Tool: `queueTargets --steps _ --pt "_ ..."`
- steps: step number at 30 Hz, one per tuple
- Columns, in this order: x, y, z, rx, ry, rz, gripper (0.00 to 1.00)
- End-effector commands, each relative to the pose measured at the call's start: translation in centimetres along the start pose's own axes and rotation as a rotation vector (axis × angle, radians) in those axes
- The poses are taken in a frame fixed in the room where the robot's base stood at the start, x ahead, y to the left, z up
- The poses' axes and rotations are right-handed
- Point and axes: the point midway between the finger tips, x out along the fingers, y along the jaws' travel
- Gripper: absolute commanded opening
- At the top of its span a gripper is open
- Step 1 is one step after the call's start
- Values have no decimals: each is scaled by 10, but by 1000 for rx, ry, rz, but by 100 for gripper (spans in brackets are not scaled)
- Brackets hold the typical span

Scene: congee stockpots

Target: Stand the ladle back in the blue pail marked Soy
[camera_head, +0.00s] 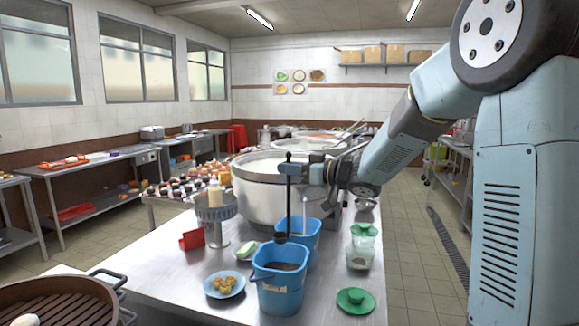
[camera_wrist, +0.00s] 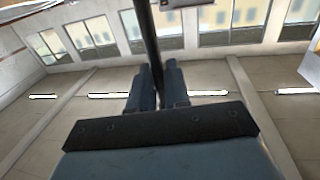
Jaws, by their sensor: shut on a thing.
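My gripper (camera_head: 291,172) is shut on the dark handle of the ladle (camera_head: 289,200) near its top and holds it upright. In the wrist view the dark shaft (camera_wrist: 148,35) runs up between the two fingers (camera_wrist: 158,88). The ladle's dark lower end hangs near the far rim of the front blue pail (camera_head: 280,294); I cannot tell its exact depth. That pail holds something dark and has a small label too small to read. A second blue pail (camera_head: 312,241) stands just behind it, its inside mostly hidden.
A large steel stockpot (camera_head: 262,203) stands behind the pails. A steamer (camera_head: 60,302) is front left.

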Motion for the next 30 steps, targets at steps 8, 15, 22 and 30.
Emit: queueTargets --steps 8,15,22,30 --pt "1 0 12 0 1 -1 0" --pt "1 -1 13 1 0 -2 0" --pt "1 -2 21 2 -2 0 0" --pt "-1 0 28 1 -2 2 0"
